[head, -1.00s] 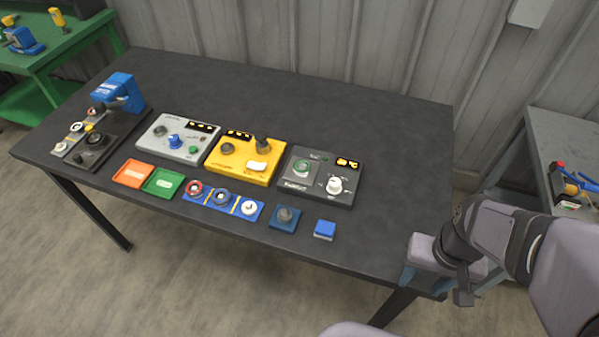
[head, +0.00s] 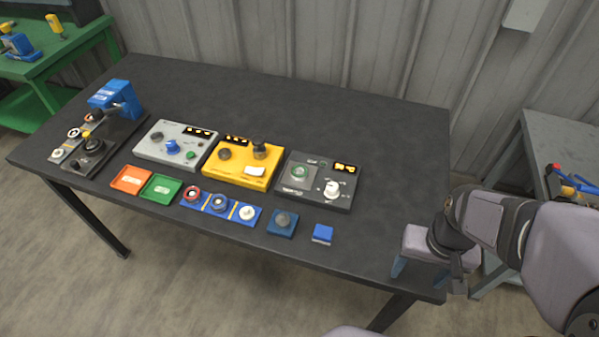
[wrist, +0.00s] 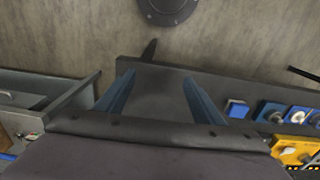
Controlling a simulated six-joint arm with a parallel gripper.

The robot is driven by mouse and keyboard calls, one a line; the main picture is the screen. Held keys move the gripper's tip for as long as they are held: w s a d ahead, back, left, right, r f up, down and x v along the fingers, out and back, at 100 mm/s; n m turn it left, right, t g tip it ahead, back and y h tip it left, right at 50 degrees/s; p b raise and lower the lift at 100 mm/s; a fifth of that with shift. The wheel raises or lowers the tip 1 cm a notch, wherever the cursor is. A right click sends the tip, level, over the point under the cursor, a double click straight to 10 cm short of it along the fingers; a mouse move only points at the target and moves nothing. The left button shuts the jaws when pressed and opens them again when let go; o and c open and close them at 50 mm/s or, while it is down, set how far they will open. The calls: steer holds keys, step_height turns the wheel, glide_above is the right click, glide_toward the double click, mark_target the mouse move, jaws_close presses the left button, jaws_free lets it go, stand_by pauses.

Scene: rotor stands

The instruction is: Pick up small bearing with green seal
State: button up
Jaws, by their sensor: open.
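A small round part with a green ring (head: 300,172) sits on the dark grey tester at the right of the row of devices. It looks like the green-sealed bearing, but it is too small to be sure. My gripper (head: 422,276) is over the table's right front corner, well to the right of that part, pointing down. In the wrist view my gripper (wrist: 158,80) shows two blue fingers apart with only bare dark table between them. The green-ringed part does not show in the wrist view.
A blue tray (head: 233,214) holds red, blue and white ringed parts. A blue block (head: 322,234), a dark blue pad (head: 282,223), orange (head: 131,179) and green (head: 161,187) trays, grey (head: 171,147) and yellow (head: 240,165) devices, and a blue press (head: 115,96) stand leftward. The table's right side is clear.

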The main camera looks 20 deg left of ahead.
steer(key=w+a+r, duration=0.1)
steer(key=w+a, duration=0.3)
steer(key=w, duration=0.3)
steer(key=n+t+p, duration=0.2)
steer(key=t, duration=0.2)
glide_toward(300, 173)
steer(key=shift+d+f+y, duration=0.1)
steer(key=shift+f+y, duration=0.3)
steer(key=shift+f, duration=0.1)
steer(key=shift+w+d+f, duration=0.1)
steer(key=shift+w+f, duration=0.05)
steer(key=shift+f, duration=0.05)
steer(key=shift+p+x, duration=1.4)
steer(key=shift+x, duration=0.9)
